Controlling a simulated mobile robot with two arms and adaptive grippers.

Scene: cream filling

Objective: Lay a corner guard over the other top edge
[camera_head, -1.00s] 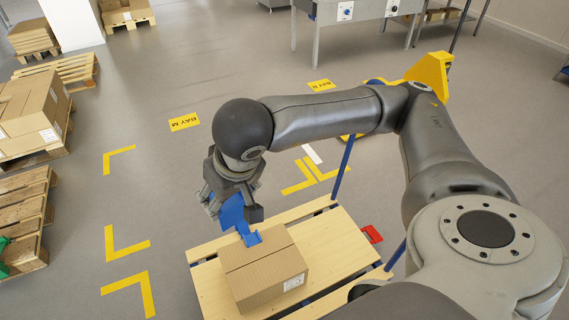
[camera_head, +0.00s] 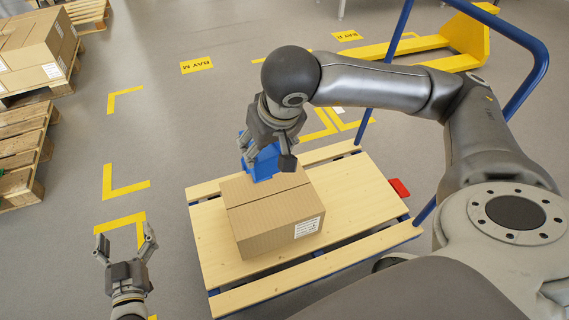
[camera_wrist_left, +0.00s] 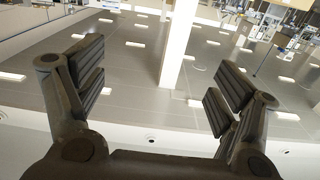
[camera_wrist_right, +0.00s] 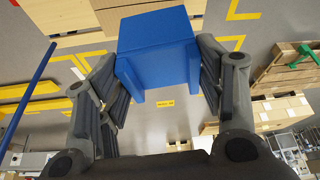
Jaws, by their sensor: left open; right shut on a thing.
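A closed cardboard box (camera_head: 270,215) with a white label sits on the wooden deck of a cart (camera_head: 362,200). My right gripper (camera_head: 269,158) is shut on a blue corner guard (camera_head: 263,166), at the box's far top edge. The guard also shows in the right wrist view (camera_wrist_right: 158,45), an angled piece between the fingers. Whether it touches the box I cannot tell; the gripper hides part of it. My left gripper (camera_head: 125,240) is open and empty, left of the cart; its spread fingers show in the left wrist view (camera_wrist_left: 150,85).
The cart has a blue handle rail (camera_head: 533,75) at the right and a red part (camera_head: 399,187) at its side. A yellow pallet jack (camera_head: 465,40) stands behind. Pallets with boxes (camera_head: 38,50) are at the left. The floor between them and the cart is free.

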